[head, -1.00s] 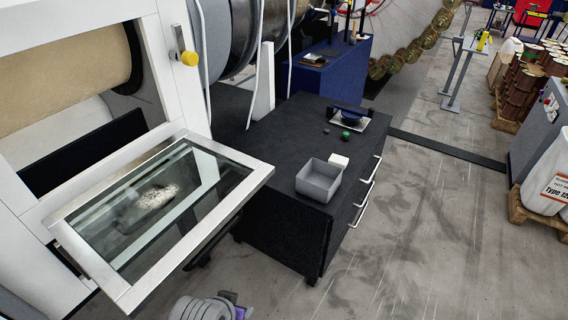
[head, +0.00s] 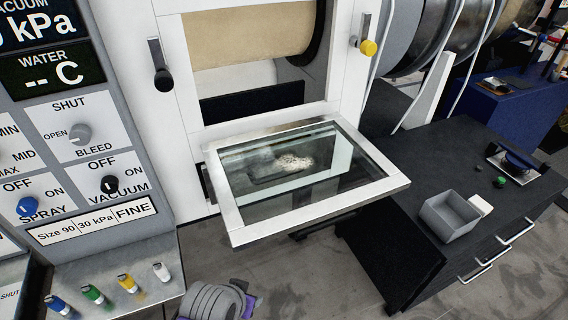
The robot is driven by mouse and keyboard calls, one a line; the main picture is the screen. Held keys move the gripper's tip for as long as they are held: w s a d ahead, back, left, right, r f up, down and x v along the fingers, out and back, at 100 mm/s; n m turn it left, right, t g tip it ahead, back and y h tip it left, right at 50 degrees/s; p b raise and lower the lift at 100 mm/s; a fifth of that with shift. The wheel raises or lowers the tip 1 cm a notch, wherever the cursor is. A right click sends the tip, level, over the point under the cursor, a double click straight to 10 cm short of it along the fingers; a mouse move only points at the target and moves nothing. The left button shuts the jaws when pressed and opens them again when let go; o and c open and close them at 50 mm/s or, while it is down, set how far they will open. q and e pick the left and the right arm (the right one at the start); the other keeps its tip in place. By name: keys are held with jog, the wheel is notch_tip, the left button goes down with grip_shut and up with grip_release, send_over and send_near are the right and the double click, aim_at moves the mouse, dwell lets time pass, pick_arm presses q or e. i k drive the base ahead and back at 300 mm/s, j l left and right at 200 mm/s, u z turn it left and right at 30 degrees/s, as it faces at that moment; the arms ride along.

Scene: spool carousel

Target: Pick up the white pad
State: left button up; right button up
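A small white block (head: 480,205), which looks like the white pad, is on the dark cabinet top at the right. It is right beside the far right corner of an open grey bin (head: 452,215), and I cannot tell whether they touch. Neither of my grippers can be made out. A grey ribbed part with purple bits at the bottom edge looks like part of my own arm.
A framed glass door (head: 375,190) hangs open, flat, in front of the white machine, left of the dark cabinet (head: 400,165). A control panel (head: 90,180) with knobs stands at the left. A small green item (head: 499,182) and a pale tray (head: 512,170) are farther back on the cabinet.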

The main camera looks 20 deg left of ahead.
aim_at(478, 204)
jog(key=i+l+u, duration=0.15)
jog(key=l+u, duration=0.3)
jog(key=i+l+u, duration=0.1)
jog(key=l+u, duration=0.25)
jog(key=u, duration=0.15)
jog(key=l+u, duration=0.25)
jog(key=l, duration=1.8)
